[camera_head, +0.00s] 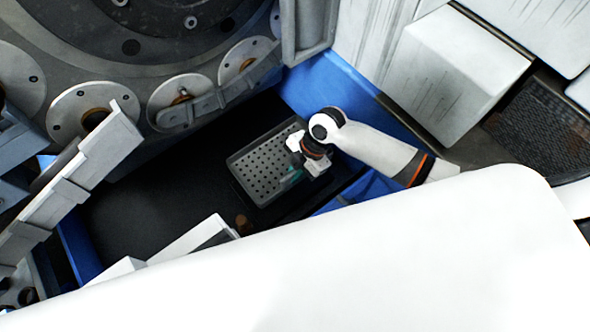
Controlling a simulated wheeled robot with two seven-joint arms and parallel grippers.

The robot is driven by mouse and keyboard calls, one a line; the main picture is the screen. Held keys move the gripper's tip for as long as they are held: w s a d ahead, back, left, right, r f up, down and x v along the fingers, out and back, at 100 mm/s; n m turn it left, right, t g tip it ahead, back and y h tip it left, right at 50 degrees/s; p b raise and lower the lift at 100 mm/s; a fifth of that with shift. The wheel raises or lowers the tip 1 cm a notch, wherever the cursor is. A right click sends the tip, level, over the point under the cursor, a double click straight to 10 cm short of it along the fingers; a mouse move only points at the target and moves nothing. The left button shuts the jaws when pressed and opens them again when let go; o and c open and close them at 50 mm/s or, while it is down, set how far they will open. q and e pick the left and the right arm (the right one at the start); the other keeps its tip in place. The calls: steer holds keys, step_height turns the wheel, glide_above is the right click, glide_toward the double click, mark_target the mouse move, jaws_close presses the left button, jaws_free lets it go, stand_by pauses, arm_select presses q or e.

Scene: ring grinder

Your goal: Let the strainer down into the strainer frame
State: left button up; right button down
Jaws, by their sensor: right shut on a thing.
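The strainer (262,168) is a grey rectangular tray with rows of small holes. It sits over the dark inside of the machine, near the blue wall, in the head view. My right gripper (294,176) is at the strainer's right side, shut on it, with a bit of green showing at the grip. The gripper and wrist cover part of the strainer's right edge. I cannot make out the strainer frame in the dark around and under the strainer. My left gripper is not in view.
The dark trough (150,215) is open left of the strainer. A blue wall (325,88) runs behind and right of it. Grey round flanges (180,101) and metal guide plates stand at upper left. A white block (455,65) stands at upper right. A large white surface covers the lower front.

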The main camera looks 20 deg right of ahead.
steer(key=shift+f, duration=0.2)
stand_by(0.4)
steer(key=shift+f+b, duration=0.7)
steer(key=shift+f, duration=0.05)
steer(key=shift+f, duration=0.2)
steer(key=shift+f+b, duration=1.1)
steer(key=shift+f, duration=0.15)
steer(key=shift+f, duration=0.25)
steer(key=shift+f+b, duration=1.2)
steer(key=shift+f, duration=0.3)
steer(key=shift+f, duration=0.15)
steer(key=shift+f+b, duration=1.8)
steer(key=shift+f, duration=0.4)
